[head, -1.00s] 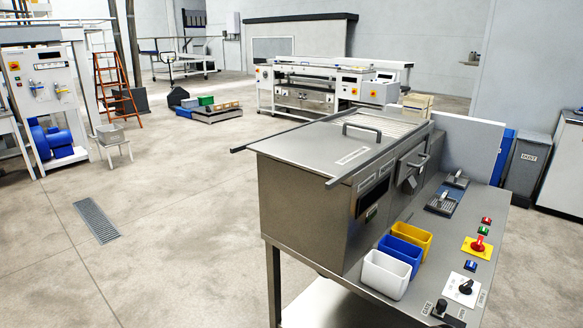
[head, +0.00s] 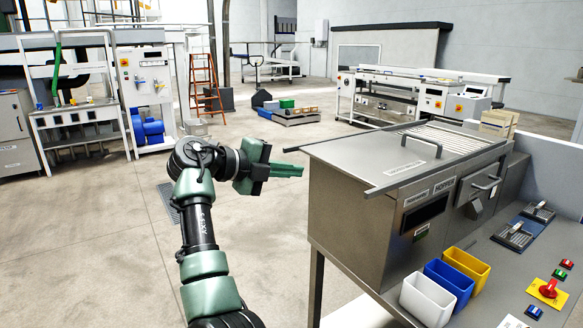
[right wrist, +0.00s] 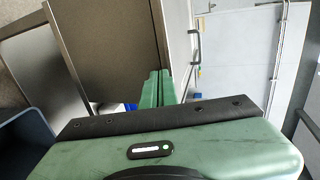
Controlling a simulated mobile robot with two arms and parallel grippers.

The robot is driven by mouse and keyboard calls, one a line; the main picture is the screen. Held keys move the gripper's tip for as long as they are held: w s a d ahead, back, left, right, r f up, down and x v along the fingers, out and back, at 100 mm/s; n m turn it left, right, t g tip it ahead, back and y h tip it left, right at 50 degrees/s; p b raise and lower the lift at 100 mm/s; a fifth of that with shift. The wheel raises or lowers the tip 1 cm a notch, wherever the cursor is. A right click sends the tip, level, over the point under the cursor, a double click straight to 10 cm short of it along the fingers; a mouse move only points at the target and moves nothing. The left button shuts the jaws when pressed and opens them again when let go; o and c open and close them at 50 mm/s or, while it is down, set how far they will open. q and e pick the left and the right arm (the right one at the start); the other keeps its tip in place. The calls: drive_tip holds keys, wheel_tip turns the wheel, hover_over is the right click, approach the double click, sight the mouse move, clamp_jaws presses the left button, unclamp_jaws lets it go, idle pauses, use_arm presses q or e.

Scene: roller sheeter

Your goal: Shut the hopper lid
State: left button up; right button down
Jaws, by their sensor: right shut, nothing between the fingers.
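The hopper lid (head: 365,162) is a flat grey metal plate on top of the steel machine at the right of the head view. Its dark bar handle (head: 422,144) stands up near the plate's far right end. Beyond the handle a slatted grate (head: 458,137) shows uncovered. My right gripper (head: 302,170) is shut and empty, just left of the machine, its fingers pointing right toward the lid's left end. In the right wrist view its green fingers (right wrist: 155,88) lie together. I cannot tell whether they touch anything. My left gripper is not in view.
Dark side rails (head: 425,176) stick out past the machine's left end. White, blue (head: 448,283) and yellow bins stand on the front counter, beside switches and a red knob (head: 548,288). The floor (head: 110,255) left of the machine is clear.

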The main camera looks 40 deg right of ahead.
drive_tip(key=p, duration=0.3)
approach(344, 164)
drive_tip(key=d+f, duration=0.3)
drive_tip(key=d, duration=0.1)
drive_tip(key=shift+s+a, duration=0.15)
drive_tip(key=shift+s, duration=0.15)
drive_tip(key=d+b, duration=0.1)
drive_tip(key=d, duration=0.1)
drive_tip(key=d+b, duration=0.1)
drive_tip(key=d, duration=0.1)
drive_tip(key=shift+s+d+b, duration=0.25)
drive_tip(key=shift+d+b, duration=0.05)
drive_tip(key=shift+d, duration=0.3)
drive_tip(key=shift+a+r, duration=0.1)
drive_tip(key=shift+a, duration=0.15)
